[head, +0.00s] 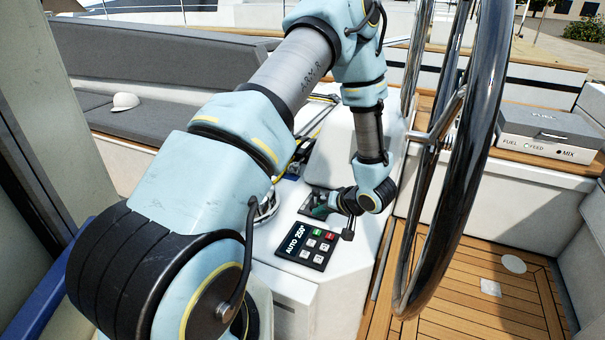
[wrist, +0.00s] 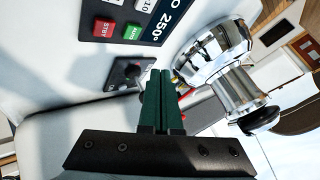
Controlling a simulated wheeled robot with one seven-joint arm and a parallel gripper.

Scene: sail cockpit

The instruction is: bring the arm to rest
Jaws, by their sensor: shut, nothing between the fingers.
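My arm reaches across the white console (head: 288,232) in the head view. My gripper (head: 320,211) is low over the console, just behind the control panel and partly hidden by my wrist. In the wrist view my gripper (wrist: 160,75) shows two dark green fingers pressed together with nothing between them. Beyond the fingertips is a small dark switch plate (wrist: 124,73). I cannot tell whether the fingers touch it.
The control panel (head: 307,246) reads "AUTO 250°". A chrome winch (wrist: 215,58) stands close right of the fingers in the wrist view. The large steering wheel (head: 462,165) stands right of my arm. A grey box (head: 549,134) and a white cap (head: 125,101) lie on the seats.

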